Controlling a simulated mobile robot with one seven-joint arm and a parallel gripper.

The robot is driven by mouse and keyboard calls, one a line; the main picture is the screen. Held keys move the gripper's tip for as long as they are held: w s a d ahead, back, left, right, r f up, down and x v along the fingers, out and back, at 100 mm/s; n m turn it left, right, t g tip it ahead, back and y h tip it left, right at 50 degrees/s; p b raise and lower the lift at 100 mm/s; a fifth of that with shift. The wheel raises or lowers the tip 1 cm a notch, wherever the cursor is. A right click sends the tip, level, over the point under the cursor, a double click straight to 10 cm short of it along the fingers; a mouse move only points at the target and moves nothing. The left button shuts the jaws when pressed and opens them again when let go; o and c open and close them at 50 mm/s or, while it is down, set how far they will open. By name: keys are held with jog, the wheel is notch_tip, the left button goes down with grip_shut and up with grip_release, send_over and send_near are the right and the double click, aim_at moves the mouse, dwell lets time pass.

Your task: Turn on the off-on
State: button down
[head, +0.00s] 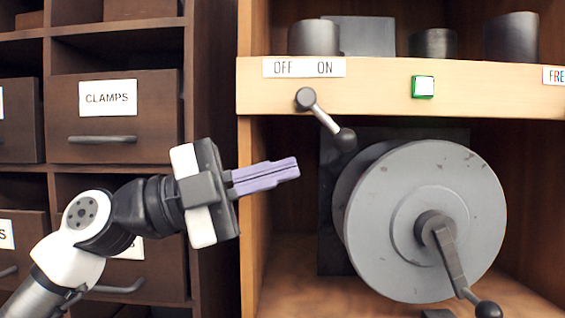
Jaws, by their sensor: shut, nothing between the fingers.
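The off-on lever (325,118) is mounted on the front edge of a wooden shelf, under a white label (303,68) reading OFF on the left and ON on the right. Its pivot is at the upper left, and its dark ball knob hangs down to the lower right, below the shelf edge. My gripper (298,169) is left of and below the knob, apart from it. Its purple fingers are shut together with nothing between them, pointing right.
A large grey flanged wheel (430,215) with a crank handle (450,262) stands in the bay at right, close to the lever. A green-framed white button (423,87) is on the shelf edge. Dark drawers, one labelled CLAMPS (112,123), stand at left.

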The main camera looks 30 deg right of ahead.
jog(key=f+b+v, duration=0.1)
jog(key=v, duration=0.7)
jog(key=shift+f, duration=0.4)
